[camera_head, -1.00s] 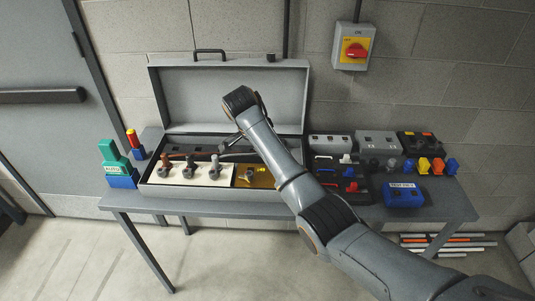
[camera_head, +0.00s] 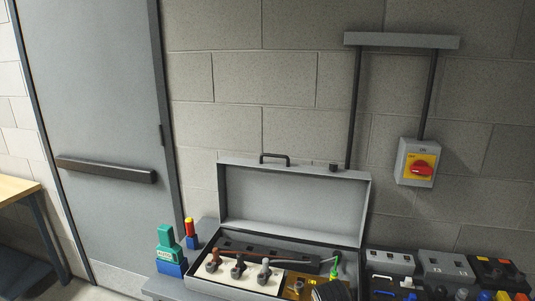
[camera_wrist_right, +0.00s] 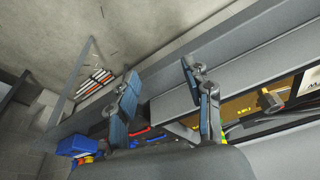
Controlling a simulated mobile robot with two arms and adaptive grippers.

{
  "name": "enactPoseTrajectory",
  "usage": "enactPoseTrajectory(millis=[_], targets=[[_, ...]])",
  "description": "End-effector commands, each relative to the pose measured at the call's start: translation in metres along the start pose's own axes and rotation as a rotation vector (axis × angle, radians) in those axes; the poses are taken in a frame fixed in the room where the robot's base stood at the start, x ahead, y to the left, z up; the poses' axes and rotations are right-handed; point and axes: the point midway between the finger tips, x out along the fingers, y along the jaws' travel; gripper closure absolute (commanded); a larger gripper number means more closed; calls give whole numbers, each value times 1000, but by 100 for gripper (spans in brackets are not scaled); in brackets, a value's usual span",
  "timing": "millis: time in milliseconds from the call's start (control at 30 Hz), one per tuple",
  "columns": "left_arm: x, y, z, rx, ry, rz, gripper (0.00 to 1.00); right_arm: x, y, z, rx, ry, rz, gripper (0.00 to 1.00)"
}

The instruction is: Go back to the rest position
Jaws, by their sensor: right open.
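My right gripper (camera_wrist_right: 160,75) shows in the right wrist view with its two fingers spread apart and nothing between them. It is above the bench's front edge, with floor beyond. In the head view only a dark part, probably of my right arm, shows at the bottom edge in front of the case. The right gripper itself is not visible there. My left gripper is in neither view.
An open grey case (camera_head: 293,199) stands on the bench, with valve-like parts on a white block (camera_head: 238,278) inside. A green and blue stack (camera_head: 168,255) is left of it. A red-yellow switch (camera_head: 417,163) is on the wall. A door (camera_head: 95,110) stands left.

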Motion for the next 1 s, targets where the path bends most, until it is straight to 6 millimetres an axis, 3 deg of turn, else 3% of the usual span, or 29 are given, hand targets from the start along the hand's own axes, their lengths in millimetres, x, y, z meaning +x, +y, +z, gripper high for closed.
enactPoseTrajectory(millis=[33, 167, 300, 400, 600, 967, 1000], targets=[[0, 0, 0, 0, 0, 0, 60, 10, 19, 23, -52, -12, -15, 49], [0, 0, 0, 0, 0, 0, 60, 19, 63, 71, -205, -20, -64, 49], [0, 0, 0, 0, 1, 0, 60, 12, 109, 118, -365, -10, -107, 49], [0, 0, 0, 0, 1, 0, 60, 2, 132, 140, -454, 1, -128, 49], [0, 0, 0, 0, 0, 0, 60, -19, 163, 169, -581, 22, -152, 49], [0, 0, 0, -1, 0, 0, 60, -58, 201, 204, -756, 55, -181, 49], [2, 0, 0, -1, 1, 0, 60, -48, 198, 204, -759, 51, -180, 49]])
